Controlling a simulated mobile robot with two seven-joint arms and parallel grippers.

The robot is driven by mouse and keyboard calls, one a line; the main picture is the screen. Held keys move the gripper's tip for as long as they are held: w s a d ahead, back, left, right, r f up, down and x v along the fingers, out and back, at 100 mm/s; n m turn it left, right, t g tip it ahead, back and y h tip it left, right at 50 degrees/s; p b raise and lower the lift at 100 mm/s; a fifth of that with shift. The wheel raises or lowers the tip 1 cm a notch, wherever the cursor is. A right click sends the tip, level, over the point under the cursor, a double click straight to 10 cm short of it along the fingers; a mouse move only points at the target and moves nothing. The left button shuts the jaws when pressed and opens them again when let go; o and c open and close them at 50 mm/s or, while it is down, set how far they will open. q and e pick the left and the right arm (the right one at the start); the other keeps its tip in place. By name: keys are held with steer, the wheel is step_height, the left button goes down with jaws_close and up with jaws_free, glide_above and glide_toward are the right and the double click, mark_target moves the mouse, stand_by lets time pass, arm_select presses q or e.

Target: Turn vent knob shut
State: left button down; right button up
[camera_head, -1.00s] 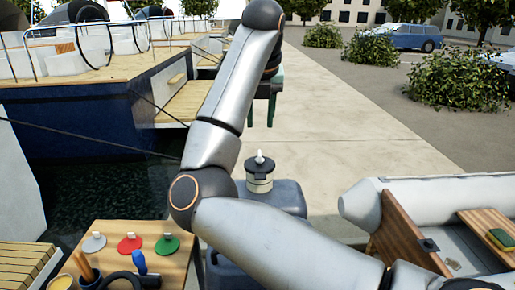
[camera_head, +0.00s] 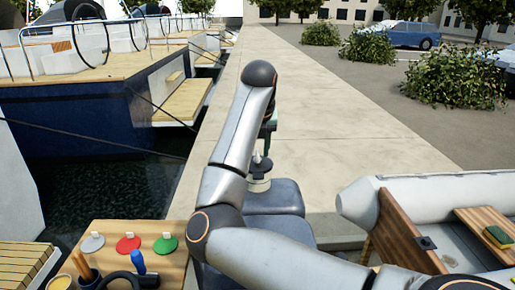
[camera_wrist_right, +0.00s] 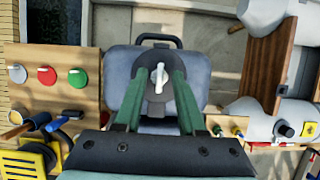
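The vent knob (camera_wrist_right: 159,78) is a white, narrow handle on a dark round cap. My right gripper (camera_wrist_right: 162,75) has two green fingers, spread apart. In the right wrist view the knob shows in the gap between them, with dark cap visible on both sides of it. I cannot tell whether either finger touches it. In the head view the right gripper (camera_head: 266,146) points down just above the cap, partly behind my arm. My left gripper is out of view.
A wooden board (camera_head: 130,235) at the lower left carries a grey disc (camera_head: 93,242), a red disc (camera_head: 127,243), a green disc (camera_head: 165,244) and tools. A grey dinghy (camera_head: 440,192) lies at the right. The pavement behind the box is clear.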

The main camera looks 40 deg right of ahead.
jaws_close()
